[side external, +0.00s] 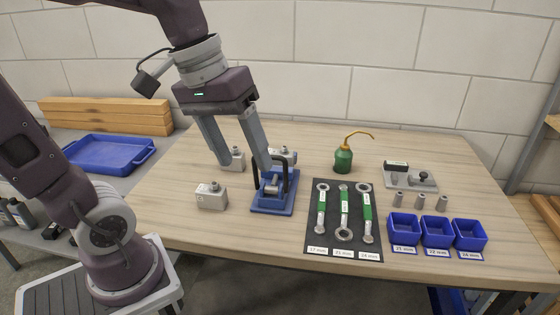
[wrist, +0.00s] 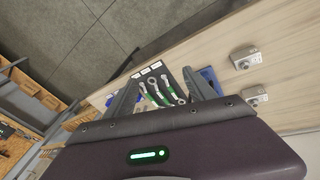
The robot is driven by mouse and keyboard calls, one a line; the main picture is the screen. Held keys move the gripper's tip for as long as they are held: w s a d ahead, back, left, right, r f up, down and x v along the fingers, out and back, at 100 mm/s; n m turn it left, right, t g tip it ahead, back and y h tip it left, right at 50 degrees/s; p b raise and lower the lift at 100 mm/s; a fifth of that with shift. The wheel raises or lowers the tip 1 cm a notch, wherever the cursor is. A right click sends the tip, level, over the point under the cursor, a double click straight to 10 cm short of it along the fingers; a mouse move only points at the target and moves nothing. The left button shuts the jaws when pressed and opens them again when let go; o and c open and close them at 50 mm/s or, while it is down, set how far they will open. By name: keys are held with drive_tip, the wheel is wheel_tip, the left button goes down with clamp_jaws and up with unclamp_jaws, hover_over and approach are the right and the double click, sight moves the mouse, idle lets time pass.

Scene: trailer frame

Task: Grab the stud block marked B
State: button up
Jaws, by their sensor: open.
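Three grey stud blocks stand on the workbench. One (side external: 212,196) is at the front left, one (side external: 237,160) is behind my left finger, and one (side external: 287,156) is behind the blue fixture. I cannot read a letter on any of them. The wrist view shows two blocks, an upper one (wrist: 245,57) and a lower one (wrist: 255,96), both right of my fingers. My gripper (side external: 247,169) is open and empty, pointing down over the bench, with its right finger by the blue fixture (side external: 270,205) and its left finger in front of the second block.
A dark mat (side external: 331,239) holds three green-handled wrenches. A green oil can (side external: 343,160), a grey plate (side external: 424,185), several small sockets and three blue bins (side external: 436,238) stand to the right. A blue tray (side external: 107,164) lies at the left. The front-left bench top is mostly clear.

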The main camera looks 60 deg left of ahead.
sight(285, 148)
drive_tip(key=w+a+f+n+h, duration=0.1)
drive_tip(key=w+a+n, duration=0.2)
drive_tip(key=w, duration=0.2)
drive_tip(key=w+a+f+n+g+h, duration=0.1)
drive_tip(key=w+a+n+h, duration=0.1)
drive_tip(key=w, duration=0.3)
drive_tip(key=w+a+f+n+h, duration=0.2)
drive_tip(key=w+a+n, duration=0.2)
drive_tip(key=w, duration=0.1)
drive_tip(key=shift+w+a, duration=0.15)
drive_tip(key=shift+a, duration=0.1)
drive_tip(key=w+a+f+n+t+h, duration=0.3)
drive_tip(key=a+f+n, duration=0.25)
drive_tip(key=a, duration=0.35)
drive_tip(key=w+a+f+n+t+h, duration=0.25)
drive_tip(key=a+f+n, duration=0.25)
drive_tip(key=a+f, duration=0.25)
drive_tip(key=shift+g+y, duration=0.25)
drive_tip(key=x, duration=0.4)
drive_tip(key=w+x, duration=0.1)
drive_tip(key=shift+w+d+r, duration=0.15)
drive_tip(key=shift+d+r, duration=0.05)
drive_tip(key=shift+r, duration=0.15)
clamp_jaws()
